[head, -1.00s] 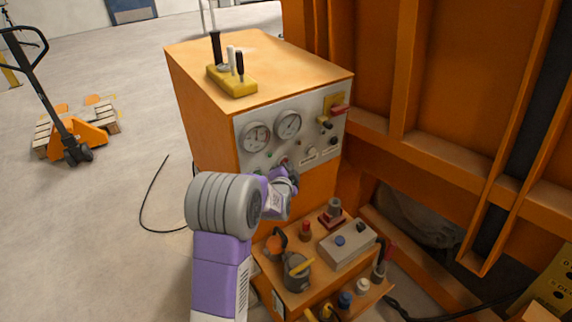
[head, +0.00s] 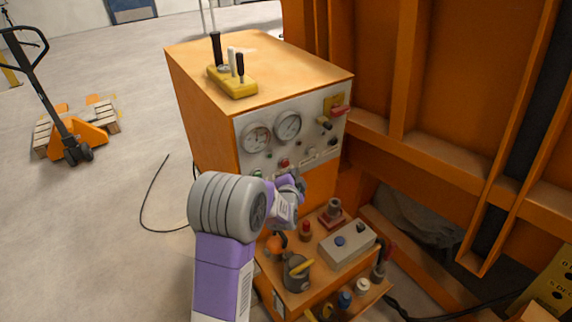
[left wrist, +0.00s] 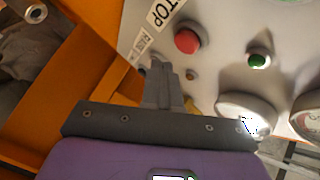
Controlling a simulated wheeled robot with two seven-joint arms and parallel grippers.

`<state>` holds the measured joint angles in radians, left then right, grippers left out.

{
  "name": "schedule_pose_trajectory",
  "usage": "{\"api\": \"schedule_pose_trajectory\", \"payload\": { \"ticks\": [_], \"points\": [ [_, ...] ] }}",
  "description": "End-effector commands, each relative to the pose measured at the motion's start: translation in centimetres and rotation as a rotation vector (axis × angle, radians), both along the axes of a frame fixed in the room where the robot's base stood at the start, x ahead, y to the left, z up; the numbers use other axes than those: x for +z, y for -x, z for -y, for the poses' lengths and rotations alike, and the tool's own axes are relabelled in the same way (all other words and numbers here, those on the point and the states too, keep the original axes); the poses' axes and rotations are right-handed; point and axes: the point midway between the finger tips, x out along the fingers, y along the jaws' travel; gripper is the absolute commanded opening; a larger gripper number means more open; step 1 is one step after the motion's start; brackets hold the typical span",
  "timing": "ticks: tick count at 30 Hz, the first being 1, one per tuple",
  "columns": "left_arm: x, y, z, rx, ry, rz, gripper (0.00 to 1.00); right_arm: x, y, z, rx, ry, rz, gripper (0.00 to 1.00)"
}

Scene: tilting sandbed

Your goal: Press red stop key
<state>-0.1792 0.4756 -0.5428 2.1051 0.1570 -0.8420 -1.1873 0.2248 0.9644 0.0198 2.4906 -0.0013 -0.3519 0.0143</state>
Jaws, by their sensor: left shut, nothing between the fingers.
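The red stop key (head: 284,163) is a round red button low on the grey gauge panel of the orange cabinet. It also shows in the left wrist view (left wrist: 187,41), beside a white label reading "STOP" (left wrist: 160,12). My left gripper (head: 299,184) is in front of the panel's lower edge, just below and right of the key. In the left wrist view its shut, empty fingers (left wrist: 156,66) point towards the panel beside the key, with the key uncovered. I see no contact with the key. My right gripper is in neither view.
A green button (left wrist: 258,61) and two round gauges (head: 288,125) are on the same panel. Below my gripper, a shelf holds a grey control box (head: 347,247), a dark can (head: 296,272) and other small items. A yellow lever block (head: 233,82) is on the cabinet top.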

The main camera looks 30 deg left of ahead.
Motion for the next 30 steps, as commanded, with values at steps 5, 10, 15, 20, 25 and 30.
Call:
{"api": "schedule_pose_trajectory", "payload": {
  "ticks": [5,10,15,20,25,30],
  "points": [
    [0.1,0.7,1.8,-0.002,-0.001,0.0,0.0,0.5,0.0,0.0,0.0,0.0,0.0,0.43],
    [0.1,1.2,3.0,-0.001,-0.001,0.0,0.0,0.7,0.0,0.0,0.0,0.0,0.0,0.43],
    [0.0,1.4,3.3,0.0,-0.001,0.0,0.0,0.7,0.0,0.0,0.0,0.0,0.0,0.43],
    [0.0,1.4,3.3,0.0,-0.001,0.0,0.0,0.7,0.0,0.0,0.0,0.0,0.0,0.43],
    [0.0,1.4,3.3,0.0,-0.001,0.0,0.0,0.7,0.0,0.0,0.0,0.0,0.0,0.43],
    [0.0,1.4,3.2,0.0,-0.001,0.0,0.0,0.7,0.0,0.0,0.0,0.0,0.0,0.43]
  ]
}}
